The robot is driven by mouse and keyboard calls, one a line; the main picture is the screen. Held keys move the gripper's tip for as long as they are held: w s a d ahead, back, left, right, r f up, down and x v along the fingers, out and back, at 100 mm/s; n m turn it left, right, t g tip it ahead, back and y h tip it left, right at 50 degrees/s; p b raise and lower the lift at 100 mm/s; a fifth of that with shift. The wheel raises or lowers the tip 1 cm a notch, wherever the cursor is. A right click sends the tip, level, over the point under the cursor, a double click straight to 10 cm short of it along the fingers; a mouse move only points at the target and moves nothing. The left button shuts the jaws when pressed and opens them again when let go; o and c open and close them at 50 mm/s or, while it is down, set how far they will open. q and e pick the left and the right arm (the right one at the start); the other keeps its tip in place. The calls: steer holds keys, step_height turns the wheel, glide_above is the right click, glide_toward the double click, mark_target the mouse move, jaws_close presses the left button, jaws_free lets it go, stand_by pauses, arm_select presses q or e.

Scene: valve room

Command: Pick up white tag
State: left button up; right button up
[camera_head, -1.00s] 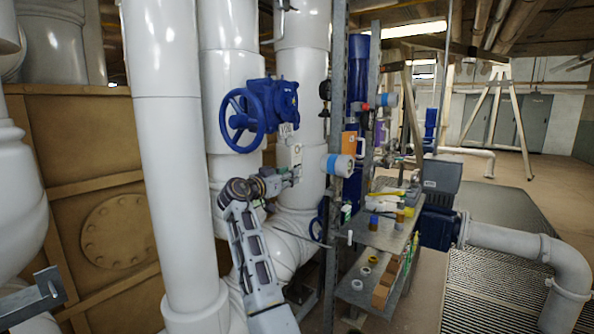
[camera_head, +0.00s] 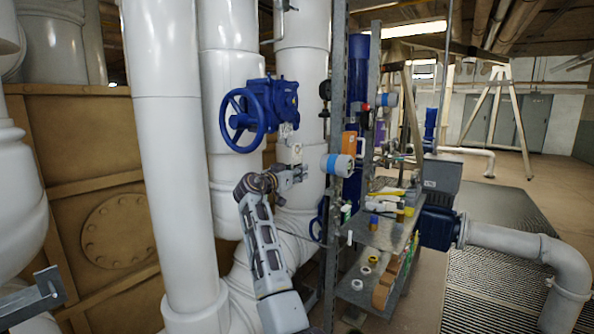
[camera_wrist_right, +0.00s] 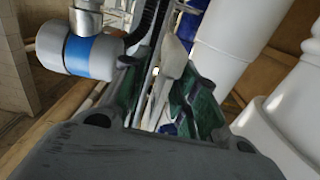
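A small white tag (camera_head: 295,153) hangs below the blue valve, in front of the white pipes, in the head view. My right gripper (camera_head: 303,172) is just below it and close to it; I cannot tell whether they touch. In the right wrist view my right gripper (camera_wrist_right: 160,100) shows two green-padded fingers spread apart, with a gap between them. A pale flat shape (camera_wrist_right: 173,55) shows beyond and between the fingertips; it may be the tag, but I cannot tell.
The blue handwheel valve (camera_head: 262,112) sits above my right gripper. A white cylinder with a blue band (camera_head: 338,165) is close to its right, also large in the right wrist view (camera_wrist_right: 80,52). A cluttered metal shelf (camera_head: 385,232) stands further right. White pipes (camera_head: 168,150) are at left.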

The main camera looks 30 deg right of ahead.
steer(key=shift+w+d, duration=0.1)
steer(key=shift+d, duration=0.1)
stand_by(0.3)
jaws_close()
steer(key=shift+r, duration=0.15)
